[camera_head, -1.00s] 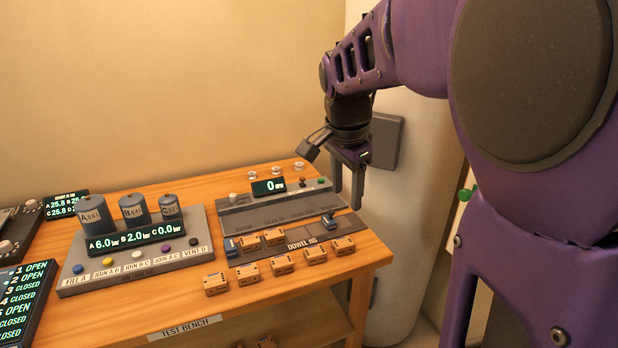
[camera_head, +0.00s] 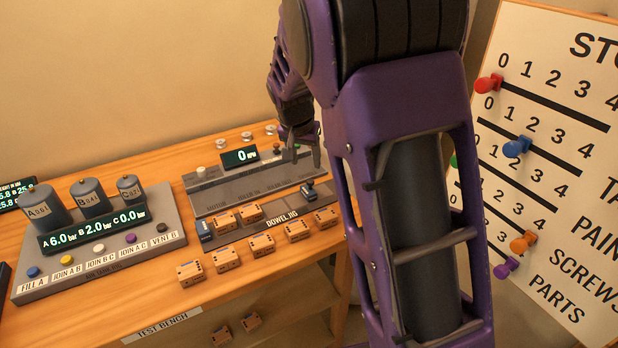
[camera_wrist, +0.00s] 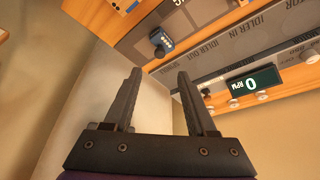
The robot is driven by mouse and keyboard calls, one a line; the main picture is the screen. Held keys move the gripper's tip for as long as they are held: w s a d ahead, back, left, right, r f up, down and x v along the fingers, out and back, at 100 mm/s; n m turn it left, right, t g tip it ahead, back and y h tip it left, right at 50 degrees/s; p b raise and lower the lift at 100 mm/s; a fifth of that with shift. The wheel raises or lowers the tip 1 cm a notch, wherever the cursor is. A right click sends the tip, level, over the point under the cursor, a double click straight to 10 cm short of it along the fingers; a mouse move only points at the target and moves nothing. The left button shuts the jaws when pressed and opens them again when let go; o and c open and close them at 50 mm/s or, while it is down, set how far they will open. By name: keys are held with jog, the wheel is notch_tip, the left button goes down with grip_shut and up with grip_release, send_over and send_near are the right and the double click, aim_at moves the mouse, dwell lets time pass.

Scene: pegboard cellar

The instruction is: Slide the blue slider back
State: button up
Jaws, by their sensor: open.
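The blue slider (camera_head: 517,147) is a round knob on the second track of a white upright board (camera_head: 560,200) at the right. It stands near the 1 and 2 marks, some way along from the 0 end. My gripper (camera_head: 300,158) is far to its left, over the back right of the test bench, and touches nothing that I can see. In the wrist view my gripper (camera_wrist: 158,74) has its two dark fingers apart with nothing between them. The board is not in the wrist view.
A red knob (camera_head: 489,83) sits at 0 above the blue one. Orange (camera_head: 523,241) and purple (camera_head: 506,267) knobs sit lower. My arm covers part of the board's left edge. The test bench holds a dowel jig (camera_head: 270,222), small orange blocks and a tank panel (camera_head: 100,247).

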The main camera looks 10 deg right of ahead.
aim_at(310, 181)
jog(key=x, duration=0.9)
jog(key=shift+w+f, duration=0.1)
jog(key=shift+f, duration=0.1)
grip_shut()
dwell(1.0)
